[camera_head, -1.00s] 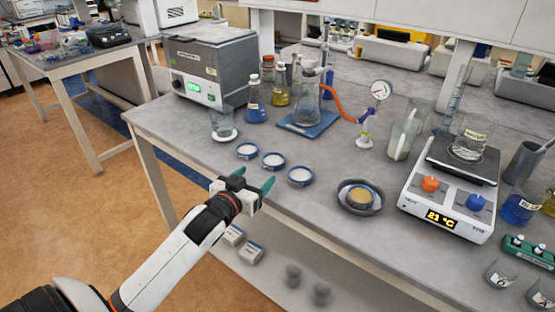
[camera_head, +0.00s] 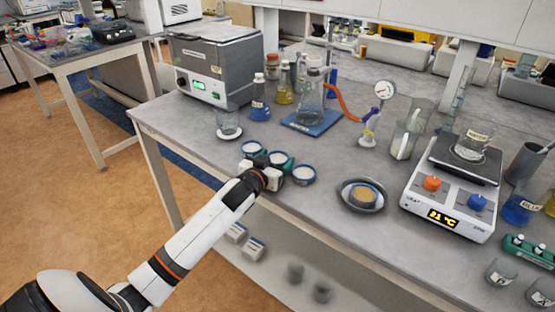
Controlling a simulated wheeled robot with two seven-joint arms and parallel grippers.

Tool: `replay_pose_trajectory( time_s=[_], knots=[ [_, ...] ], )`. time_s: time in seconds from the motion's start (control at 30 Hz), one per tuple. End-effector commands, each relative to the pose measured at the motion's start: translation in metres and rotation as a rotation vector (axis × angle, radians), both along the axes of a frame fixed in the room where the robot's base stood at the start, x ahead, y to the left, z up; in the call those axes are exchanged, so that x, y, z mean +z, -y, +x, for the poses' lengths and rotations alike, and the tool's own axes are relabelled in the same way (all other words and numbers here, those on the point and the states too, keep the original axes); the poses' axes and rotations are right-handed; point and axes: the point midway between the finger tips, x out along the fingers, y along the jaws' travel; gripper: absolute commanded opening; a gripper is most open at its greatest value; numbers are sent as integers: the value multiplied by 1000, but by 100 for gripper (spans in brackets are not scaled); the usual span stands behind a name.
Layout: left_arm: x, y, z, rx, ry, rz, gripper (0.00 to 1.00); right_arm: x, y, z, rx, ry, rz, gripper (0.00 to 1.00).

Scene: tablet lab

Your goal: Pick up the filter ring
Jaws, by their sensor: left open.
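My right gripper is not in view.
A grey dish (camera_head: 344,198) with a tan disc stands right of the rings. A glass beaker (camera_head: 227,120) stands behind them on the left. A flask (camera_head: 311,98) on a blue base is behind, and a hotplate (camera_head: 447,202) is at right. Bench between rings and flask is clear.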

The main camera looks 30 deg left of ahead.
Motion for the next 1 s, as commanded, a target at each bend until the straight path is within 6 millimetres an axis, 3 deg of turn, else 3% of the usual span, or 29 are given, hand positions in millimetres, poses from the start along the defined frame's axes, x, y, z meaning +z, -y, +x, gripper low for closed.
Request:
replay_pose_trajectory(
  time_s=[0.07,0.27,0.63,1.0],
  knots=[
    [0,0,0,0,0,0,68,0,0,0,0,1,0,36],
    [0,0,0,0,-1,-1,37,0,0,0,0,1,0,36],
    [7,0,0,1,1,0,37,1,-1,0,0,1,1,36],
    [77,0,0,1,5,2,37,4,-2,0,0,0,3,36]
  ],
)
